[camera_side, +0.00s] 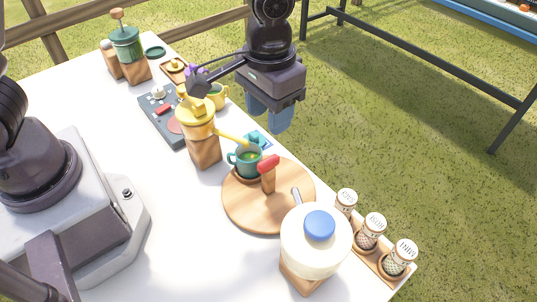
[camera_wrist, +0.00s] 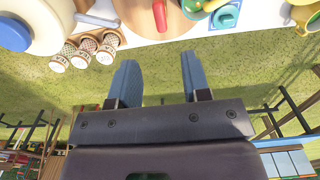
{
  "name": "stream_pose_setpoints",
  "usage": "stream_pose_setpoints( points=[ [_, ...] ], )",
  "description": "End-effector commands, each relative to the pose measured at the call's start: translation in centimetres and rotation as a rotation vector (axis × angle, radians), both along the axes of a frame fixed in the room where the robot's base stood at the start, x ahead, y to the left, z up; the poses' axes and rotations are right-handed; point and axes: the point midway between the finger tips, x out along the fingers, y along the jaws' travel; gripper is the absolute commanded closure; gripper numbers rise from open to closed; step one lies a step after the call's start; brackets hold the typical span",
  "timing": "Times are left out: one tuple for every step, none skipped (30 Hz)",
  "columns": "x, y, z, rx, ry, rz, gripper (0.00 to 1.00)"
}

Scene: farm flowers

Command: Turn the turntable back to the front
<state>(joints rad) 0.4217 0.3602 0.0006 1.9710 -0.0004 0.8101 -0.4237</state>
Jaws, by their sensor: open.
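The turntable (camera_side: 245,207) is a round wooden disc near the table's right edge. A wooden peg with a red top (camera_side: 268,165) stands on it; the red top also shows in the wrist view (camera_wrist: 160,14). A teal cup with green contents (camera_side: 247,160) stands on the disc's far side. My gripper (camera_side: 268,115) is open and empty, beyond the table's edge and apart from the turntable. In the wrist view its blue fingers (camera_wrist: 157,72) are spread over grass, with the turntable's edge (camera_wrist: 181,22) at the top. Part of the disc is hidden behind a white jar in the side view.
The white jar with a blue lid (camera_side: 318,225) stands at the near side. Several shakers (camera_side: 369,235) stand in a wooden rack on its right. A yellow dispenser on a wooden block (camera_side: 205,150) stands beyond the turntable. Grass lies off the table's edge.

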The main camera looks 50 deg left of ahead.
Motion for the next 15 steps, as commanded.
stream_pose_setpoints(
  points=[
    [-0.1, 0.0, -1.1, 0.003, 0.006, 0.0, 0.56],
    [-0.1, 0.0, -1.7, 0.002, 0.006, -0.001, 0.56],
    [-0.1, 0.0, -2.6, 0.003, 0.006, -0.001, 0.56],
    [-0.1, 0.1, -3.2, 0.003, 0.007, -0.001, 0.56],
    [-0.1, 0.1, -3.9, 0.003, 0.007, -0.001, 0.56],
    [-0.1, 0.1, -4.7, 0.003, 0.006, -0.001, 0.56],
    [-0.1, 0.1, -5.4, 0.003, 0.007, -0.001, 0.56],
    [-0.1, 0.1, -6.0, 0.003, 0.006, -0.002, 0.56],
    [-0.1, 0.1, -6.8, 0.003, 0.005, -0.002, 0.56],
    [-0.1, 0.1, -7.3, 0.002, 0.005, -0.002, 0.56],
    [-0.1, 0.1, -7.8, 0.002, 0.005, -0.002, 0.56],
    [-0.1, 0.1, -8.5, 0.002, 0.005, -0.002, 0.56],
    [-0.1, 0.1, -8.9, 0.002, 0.004, -0.002, 0.56],
    [-0.1, 0.1, -9.3, 0.002, 0.003, -0.002, 0.56],
    [-0.1, 0.1, -9.7, 0.002, 0.003, -0.002, 0.56]
  ],
)
